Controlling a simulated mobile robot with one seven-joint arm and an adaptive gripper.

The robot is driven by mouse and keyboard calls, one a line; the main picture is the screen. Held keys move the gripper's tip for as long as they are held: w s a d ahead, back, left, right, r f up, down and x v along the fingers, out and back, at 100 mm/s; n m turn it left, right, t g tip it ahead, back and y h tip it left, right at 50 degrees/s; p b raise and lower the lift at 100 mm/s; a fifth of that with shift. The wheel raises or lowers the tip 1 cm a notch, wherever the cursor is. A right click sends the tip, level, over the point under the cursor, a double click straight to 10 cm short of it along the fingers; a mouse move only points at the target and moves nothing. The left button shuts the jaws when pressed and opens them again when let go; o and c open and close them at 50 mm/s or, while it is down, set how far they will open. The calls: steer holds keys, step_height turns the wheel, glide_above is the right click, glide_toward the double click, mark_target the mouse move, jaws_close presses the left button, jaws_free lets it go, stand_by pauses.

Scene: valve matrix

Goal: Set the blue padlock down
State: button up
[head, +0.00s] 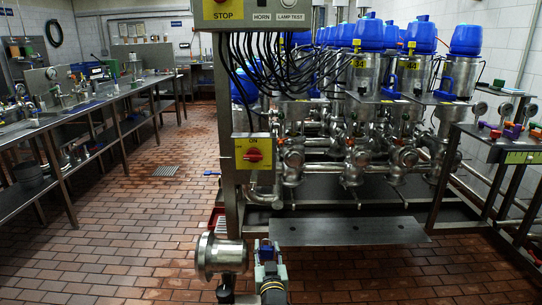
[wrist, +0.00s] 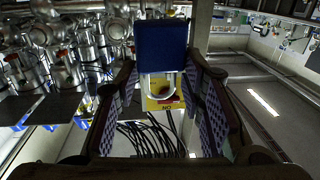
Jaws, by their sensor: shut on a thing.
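The blue padlock (wrist: 161,45) is between my gripper's (wrist: 163,75) two fingers in the wrist view, with its pale shackle extending from the body. My gripper is shut on it. In the head view, my gripper (head: 269,250) is low at the centre, and a small part of the blue padlock (head: 264,246) shows at its tip. The padlock is held in the air. Its shackle overlaps the yellow switch plate in the wrist picture; I cannot tell the distance between them.
The yellow ON switch plate (head: 252,152) with a red knob is on the steel post (head: 226,120). A bare steel shelf (head: 348,232) is right of my gripper. Coloured padlocks (head: 513,131) sit on a rack at the right. Pipes and valves stand behind. Tiled floor is open at left.

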steer(key=s+f, duration=0.4)
steer(key=f, duration=0.5)
steer(key=s+d+f+h+b, duration=0.1)
steer(key=s+f, duration=0.3)
steer(key=f, duration=0.6)
steer(key=s+f+m, duration=0.1)
steer(key=s+f, duration=0.2)
steer(key=f, duration=0.6)
steer(key=shift+s+d+f+h+b, duration=0.15)
steer(key=shift+s+f+h+b, duration=0.2)
steer(key=shift+s+h+b, duration=0.05)
